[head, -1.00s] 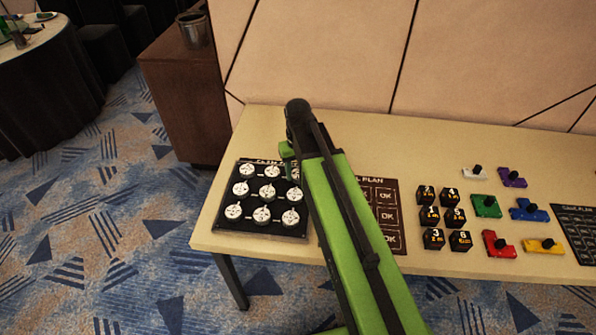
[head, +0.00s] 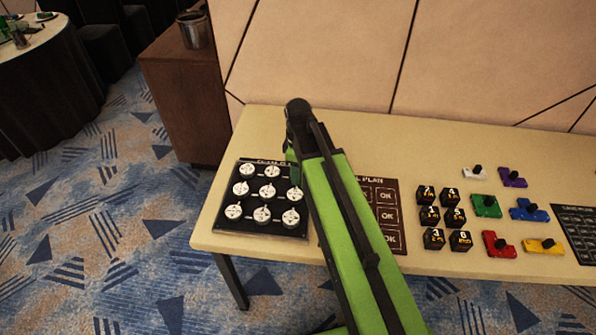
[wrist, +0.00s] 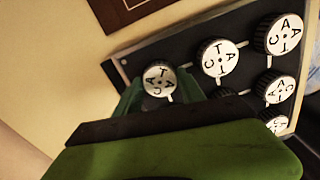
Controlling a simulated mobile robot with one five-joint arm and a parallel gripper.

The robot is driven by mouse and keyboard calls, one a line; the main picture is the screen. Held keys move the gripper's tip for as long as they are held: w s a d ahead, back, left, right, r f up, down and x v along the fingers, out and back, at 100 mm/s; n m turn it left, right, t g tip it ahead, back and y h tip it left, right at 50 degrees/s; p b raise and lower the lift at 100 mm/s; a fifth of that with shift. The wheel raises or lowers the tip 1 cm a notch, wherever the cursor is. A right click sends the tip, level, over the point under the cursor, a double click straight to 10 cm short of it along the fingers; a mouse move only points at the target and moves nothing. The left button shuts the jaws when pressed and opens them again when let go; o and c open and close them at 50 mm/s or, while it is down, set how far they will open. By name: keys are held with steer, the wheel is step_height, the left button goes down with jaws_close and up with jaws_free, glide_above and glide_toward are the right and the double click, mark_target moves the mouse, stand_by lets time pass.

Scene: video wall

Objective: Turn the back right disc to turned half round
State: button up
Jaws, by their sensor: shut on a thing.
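The black board (head: 233,228) with several round discs lies at the left end of the table. The back right disc is hidden in the head view by my arm. In the wrist view this disc (wrist: 158,77), white-topped with black letters, sits near a corner of the board (wrist: 140,56). My gripper (wrist: 160,88) has its green fingers on both sides of the disc, shut on it. In the head view my gripper (head: 292,172) is over the board's back right corner, mostly hidden behind the arm.
Neighbouring discs (wrist: 219,58) stand close beside the held one. Right of my arm lie a dark plan sheet (head: 385,195), several black numbered cubes (head: 430,215) and coloured knobbed pieces (head: 487,206). A wall (head: 330,60) rises behind the table.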

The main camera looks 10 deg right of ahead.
steer(key=n, duration=0.7)
steer(key=shift+s, duration=0.1)
stand_by(0.5)
steer(key=o, duration=1.4)
step_height(320, 180, up, 18)
steer(key=p, duration=1.7)
steer(key=shift+f, duration=0.25)
